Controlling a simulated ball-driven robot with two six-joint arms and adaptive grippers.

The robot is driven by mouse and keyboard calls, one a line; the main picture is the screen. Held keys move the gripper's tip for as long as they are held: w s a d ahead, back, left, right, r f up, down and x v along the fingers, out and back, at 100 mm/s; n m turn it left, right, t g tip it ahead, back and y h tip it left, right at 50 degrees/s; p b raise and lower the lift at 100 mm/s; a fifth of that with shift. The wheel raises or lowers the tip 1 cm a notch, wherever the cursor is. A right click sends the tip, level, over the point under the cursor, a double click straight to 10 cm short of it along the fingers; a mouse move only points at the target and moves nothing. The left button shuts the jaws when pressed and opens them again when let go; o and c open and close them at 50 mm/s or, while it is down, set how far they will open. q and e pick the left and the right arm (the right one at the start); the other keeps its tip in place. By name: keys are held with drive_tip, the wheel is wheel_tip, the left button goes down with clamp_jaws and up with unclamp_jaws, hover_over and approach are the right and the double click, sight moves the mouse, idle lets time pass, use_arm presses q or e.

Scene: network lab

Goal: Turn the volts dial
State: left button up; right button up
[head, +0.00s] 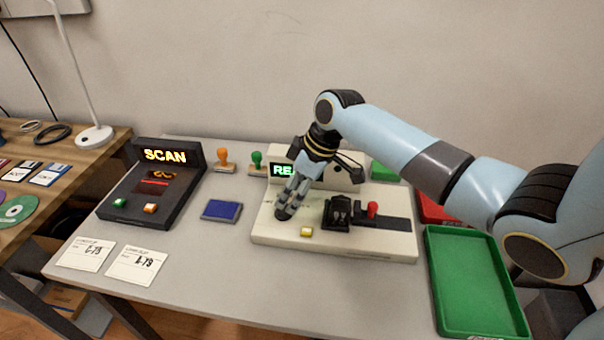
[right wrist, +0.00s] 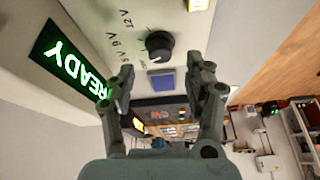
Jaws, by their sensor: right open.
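The volts dial (right wrist: 158,44) is a round black knob with a white pointer mark on a cream panel marked 5V, 9V and 12V, seen in the right wrist view. My right gripper (right wrist: 160,72) is open, its two fingers on either side of the line to the dial, with the knob just beyond the fingertips; I see no contact. In the head view my right gripper (head: 288,204) points down at the left part of the cream device (head: 335,248), and its fingers largely cover the dial there. A green READY display (right wrist: 68,68) is lit. My left gripper is out of view.
On the device are a yellow button (head: 306,232), a black block (head: 337,213) and a red-knobbed lever (head: 372,209). Left stand a blue ink pad (head: 222,210), the SCAN unit (head: 152,190) and stamps (head: 224,160). A green tray (head: 470,285) lies right. The table's front middle is clear.

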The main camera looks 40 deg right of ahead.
drive_tip(key=v, duration=0.7)
drive_tip(key=shift+r, duration=0.3)
drive_tip(key=shift+s, duration=0.1)
